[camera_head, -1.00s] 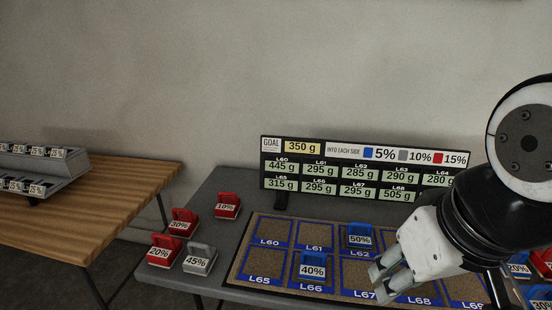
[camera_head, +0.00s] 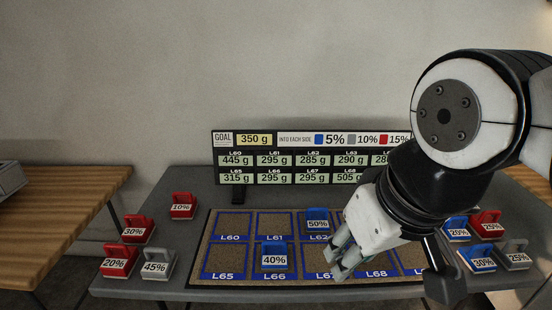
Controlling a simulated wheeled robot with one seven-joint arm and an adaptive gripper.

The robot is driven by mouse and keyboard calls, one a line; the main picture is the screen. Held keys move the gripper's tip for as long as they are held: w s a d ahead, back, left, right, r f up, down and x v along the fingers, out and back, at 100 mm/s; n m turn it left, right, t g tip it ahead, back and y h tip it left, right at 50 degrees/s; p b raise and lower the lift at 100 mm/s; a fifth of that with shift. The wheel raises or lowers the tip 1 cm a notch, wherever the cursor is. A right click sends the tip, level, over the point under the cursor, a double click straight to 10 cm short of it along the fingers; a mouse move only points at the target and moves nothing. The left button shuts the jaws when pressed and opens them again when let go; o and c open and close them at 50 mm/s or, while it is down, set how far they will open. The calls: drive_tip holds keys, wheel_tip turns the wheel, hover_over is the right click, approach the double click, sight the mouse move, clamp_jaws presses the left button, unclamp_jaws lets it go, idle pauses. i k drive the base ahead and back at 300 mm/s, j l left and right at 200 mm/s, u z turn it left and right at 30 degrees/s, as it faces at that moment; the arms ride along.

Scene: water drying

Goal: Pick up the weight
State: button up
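Several labelled weights with handles stand on the grey table. A blue 50% weight (camera_head: 317,221) stands on cell L62 of the mat, and a blue 40% weight (camera_head: 274,256) stands on cell L66. On the left are a red 10% weight (camera_head: 182,206), a red 30% weight (camera_head: 138,230), a red 20% weight (camera_head: 119,261) and a grey 45% weight (camera_head: 157,265). My gripper (camera_head: 338,270) is above the mat near L67, to the right of the blue 40% weight and apart from it. No weight shows in it. The gap between its fingers is unclear.
The display board (camera_head: 310,158) stands behind the mat (camera_head: 232,255). More weights stand at the right, including a blue 30% (camera_head: 479,259) and a grey 25% (camera_head: 515,257). A wooden table (camera_head: 60,215) is at the left. My arm hides the mat's right part.

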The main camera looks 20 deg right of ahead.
sight(478, 261)
drive_tip(key=z, duration=1.55)
drive_tip(key=i+j+u, duration=0.15)
drive_tip(key=j+u, duration=0.15)
drive_tip(key=j, duration=0.15)
